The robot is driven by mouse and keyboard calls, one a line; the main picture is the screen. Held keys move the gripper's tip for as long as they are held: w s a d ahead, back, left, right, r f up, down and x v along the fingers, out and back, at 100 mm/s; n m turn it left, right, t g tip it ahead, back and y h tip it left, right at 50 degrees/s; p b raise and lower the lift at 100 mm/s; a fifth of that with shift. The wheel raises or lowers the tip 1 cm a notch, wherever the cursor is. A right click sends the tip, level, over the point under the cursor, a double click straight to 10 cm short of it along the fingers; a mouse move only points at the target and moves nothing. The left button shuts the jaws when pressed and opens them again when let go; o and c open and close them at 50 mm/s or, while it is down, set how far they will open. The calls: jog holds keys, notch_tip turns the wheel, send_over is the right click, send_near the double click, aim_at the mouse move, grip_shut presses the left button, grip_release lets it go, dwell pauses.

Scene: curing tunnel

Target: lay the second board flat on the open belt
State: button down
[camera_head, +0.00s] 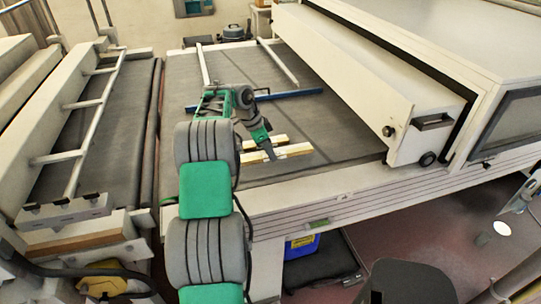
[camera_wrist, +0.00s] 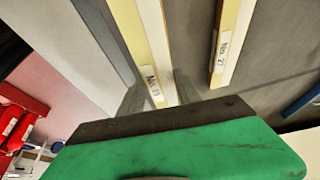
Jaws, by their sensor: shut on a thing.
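Two pale yellow wooden boards show on the dark grey belt (camera_head: 225,65). The board nearer the belt's front edge (camera_head: 290,151) is between the fingers of my gripper (camera_head: 270,155). In the wrist view, my gripper (camera_wrist: 160,92) is shut on this board (camera_wrist: 155,45), which has a white label that I cannot read surely. It looks flat and at or close above the belt; I cannot tell whether it touches. The other board (camera_head: 270,138) lies farther back, roughly parallel and apart; in the wrist view it (camera_wrist: 232,40) has a label like "No 27".
A blue bar (camera_head: 290,95) lies across the belt behind the boards. A long cream housing (camera_head: 370,75) stands along the right. A second belt with a white rail (camera_head: 95,115) is at the left. The belt's left part is mostly clear.

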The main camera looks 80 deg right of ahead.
jog(key=shift+s+d+f, duration=0.1)
jog(key=shift+d+f, duration=0.15)
jog(key=shift+f, duration=0.05)
notch_tip(320, 180, down, 2)
jog(key=shift+f+p, duration=0.25)
jog(key=shift+p, duration=0.4)
jog(key=shift+f, duration=0.55)
jog(key=c, duration=0.8)
grip_release()
jog(key=shift+c, duration=0.2)
